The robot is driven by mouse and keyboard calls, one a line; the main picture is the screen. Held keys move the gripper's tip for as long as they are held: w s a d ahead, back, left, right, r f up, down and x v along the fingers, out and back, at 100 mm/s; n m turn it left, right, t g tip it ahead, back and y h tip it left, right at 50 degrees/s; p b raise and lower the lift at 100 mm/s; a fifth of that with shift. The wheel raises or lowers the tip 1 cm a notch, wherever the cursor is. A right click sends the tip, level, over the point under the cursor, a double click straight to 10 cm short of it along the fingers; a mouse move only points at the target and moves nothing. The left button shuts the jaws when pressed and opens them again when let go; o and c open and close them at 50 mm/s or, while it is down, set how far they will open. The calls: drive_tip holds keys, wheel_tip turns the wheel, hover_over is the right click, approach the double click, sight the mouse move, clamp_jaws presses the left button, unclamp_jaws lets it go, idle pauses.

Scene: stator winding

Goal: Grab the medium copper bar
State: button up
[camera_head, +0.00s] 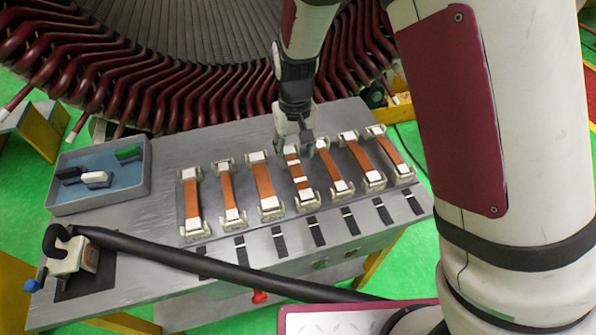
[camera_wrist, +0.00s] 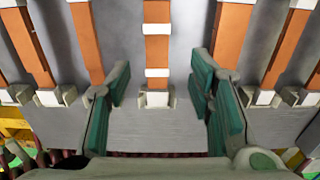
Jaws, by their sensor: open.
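Several copper bars lie side by side in pale end holders on the grey table. The middle bar (camera_head: 300,182) carries white bands; I take it as the medium one, though its size is hard to judge. In the wrist view this banded bar (camera_wrist: 157,48) runs up the centre, its near end in a pale holder (camera_wrist: 156,99). My gripper (camera_head: 299,148) is above the far part of this bar, pointing down. It is open and empty; its teal-padded fingers (camera_wrist: 160,80) are on either side of the bar's line, apart from it. The gripper partly hides the bar's far end in the head view.
Neighbouring bars stand close on both sides, such as the left one (camera_head: 264,182) and the right one (camera_head: 332,167). A blue tray (camera_head: 148,172) with small blocks is at the table's left. A black-handled tool (camera_head: 75,258) sits front left. The big stator (camera_head: 215,60) rises behind.

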sight(297, 172)
drive_tip(key=f, duration=0.3)
drive_tip(key=f+p, duration=0.1)
drive_tip(key=f, duration=0.1)
drive_tip(key=shift+s+d, duration=0.2)
drive_tip(key=shift+d, duration=0.05)
drive_tip(key=shift+w+f, duration=0.1)
drive_tip(key=shift+f, duration=0.5)
clamp_jaws()
